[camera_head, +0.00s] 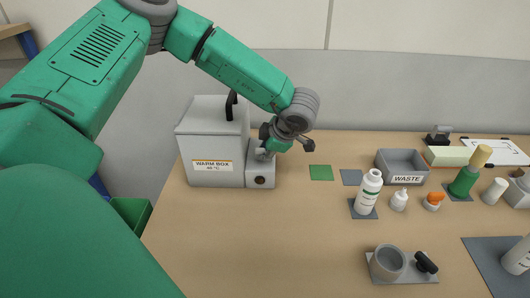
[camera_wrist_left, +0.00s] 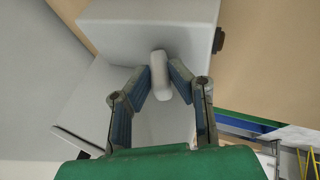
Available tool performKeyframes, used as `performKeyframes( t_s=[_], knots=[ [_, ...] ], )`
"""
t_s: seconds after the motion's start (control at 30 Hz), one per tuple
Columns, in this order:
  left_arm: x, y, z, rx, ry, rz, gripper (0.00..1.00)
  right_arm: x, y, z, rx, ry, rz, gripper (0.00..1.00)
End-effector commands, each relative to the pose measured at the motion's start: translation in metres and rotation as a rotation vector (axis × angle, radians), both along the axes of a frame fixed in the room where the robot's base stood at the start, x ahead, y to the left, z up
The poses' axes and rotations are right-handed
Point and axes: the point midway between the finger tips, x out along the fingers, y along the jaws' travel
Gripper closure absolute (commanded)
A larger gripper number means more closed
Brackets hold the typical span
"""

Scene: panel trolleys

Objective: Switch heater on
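The heater is a grey box labelled WARM BOX (camera_head: 208,133) at the left of the table, with a black handle (camera_head: 231,105) on top. A lower grey unit (camera_head: 260,172) on its right side has a dark round knob on its front. A light grey lever (camera_wrist_left: 159,74) stands up from this unit in the left wrist view. My left gripper (camera_wrist_left: 162,76) is at the lever, one fingertip against each side, and looks shut on it. In the head view my left gripper (camera_head: 267,149) is above the unit and partly hides the lever. My right gripper is not in view.
A green square (camera_head: 321,172) and a grey bin labelled WASTE (camera_head: 402,168) are to the right. A white bottle (camera_head: 369,193), small bottles and a grey cup (camera_head: 388,262) stand farther right and in front. The table before the heater is clear.

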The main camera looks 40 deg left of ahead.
Motion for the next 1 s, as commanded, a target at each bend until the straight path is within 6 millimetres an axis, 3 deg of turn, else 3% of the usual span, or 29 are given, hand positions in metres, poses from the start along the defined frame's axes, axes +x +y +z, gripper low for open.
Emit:
performKeyframes(
  t_s=[0.1, 0.57, 0.77, 1.0],
  knots=[
    [-0.006, 0.005, -0.007, 0.001, 0.019, 0.006, 1.00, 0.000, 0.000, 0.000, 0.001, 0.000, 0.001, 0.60],
    [-0.005, 0.003, -0.005, 0.003, 0.026, 0.009, 1.00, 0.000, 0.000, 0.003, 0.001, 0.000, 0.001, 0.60],
    [-0.003, 0.003, 0.000, -0.039, 0.072, 0.010, 1.00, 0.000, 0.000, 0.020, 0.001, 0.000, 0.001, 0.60],
    [0.003, 0.007, 0.003, -0.147, 0.198, 0.012, 1.00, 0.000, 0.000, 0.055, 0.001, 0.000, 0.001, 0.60]
  ],
)
